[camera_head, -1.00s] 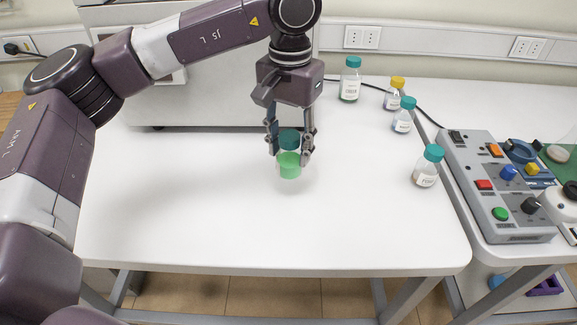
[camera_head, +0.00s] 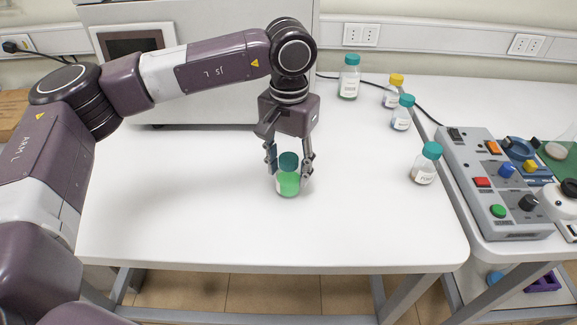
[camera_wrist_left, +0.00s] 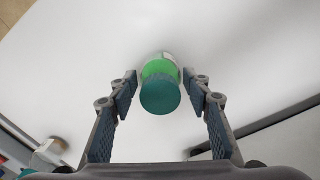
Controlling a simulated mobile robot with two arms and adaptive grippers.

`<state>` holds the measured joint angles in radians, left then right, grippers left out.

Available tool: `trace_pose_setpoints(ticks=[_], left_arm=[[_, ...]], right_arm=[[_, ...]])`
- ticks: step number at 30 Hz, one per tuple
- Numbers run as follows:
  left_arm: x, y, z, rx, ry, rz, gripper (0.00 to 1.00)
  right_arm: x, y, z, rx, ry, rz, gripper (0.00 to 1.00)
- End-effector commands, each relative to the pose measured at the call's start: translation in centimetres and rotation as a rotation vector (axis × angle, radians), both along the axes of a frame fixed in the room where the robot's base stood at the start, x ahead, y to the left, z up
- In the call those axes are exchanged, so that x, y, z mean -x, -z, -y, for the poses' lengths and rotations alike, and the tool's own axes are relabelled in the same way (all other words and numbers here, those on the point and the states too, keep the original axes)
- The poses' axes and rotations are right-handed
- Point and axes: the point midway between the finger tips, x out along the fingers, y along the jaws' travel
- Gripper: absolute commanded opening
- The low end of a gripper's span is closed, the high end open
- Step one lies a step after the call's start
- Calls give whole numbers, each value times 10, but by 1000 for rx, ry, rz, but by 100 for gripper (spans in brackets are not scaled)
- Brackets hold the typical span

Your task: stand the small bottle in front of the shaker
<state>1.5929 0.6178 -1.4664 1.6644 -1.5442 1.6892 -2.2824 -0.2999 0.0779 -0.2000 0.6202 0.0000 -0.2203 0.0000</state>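The small bottle (camera_head: 288,184) holds green liquid and has a teal cap. It stands upright on the white table, in front of a large grey machine (camera_head: 215,75) with a dark screen, which may be the shaker. My left gripper (camera_head: 289,172) points down with one finger on each side of the bottle. In the left wrist view, the teal cap (camera_wrist_left: 160,95) lies between the fingertips (camera_wrist_left: 160,88), with narrow gaps on both sides, so the gripper is open around the bottle. My right gripper is out of view.
Other capped bottles stand at the right: a tall teal one (camera_head: 349,78), a yellow one (camera_head: 393,92), and two smaller teal ones (camera_head: 402,114) (camera_head: 424,165). A control box (camera_head: 490,190) with buttons is farther right. The table's (camera_head: 200,235) front and left are clear.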

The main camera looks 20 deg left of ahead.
Motion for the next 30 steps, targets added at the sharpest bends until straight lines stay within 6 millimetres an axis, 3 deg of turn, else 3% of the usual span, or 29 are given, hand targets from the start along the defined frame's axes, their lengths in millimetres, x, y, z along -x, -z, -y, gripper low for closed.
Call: trace_pose_setpoints(ticks=[3, 14, 30], left_arm=[[0, 0, 0, 0, 0, 0, 57], [-1, -7, 0, 0, 0, 2, 57], [-1, -109, 1, 1, 2, 2, 57]], right_arm=[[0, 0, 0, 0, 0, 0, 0], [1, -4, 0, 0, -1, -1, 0], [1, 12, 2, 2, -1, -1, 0]])
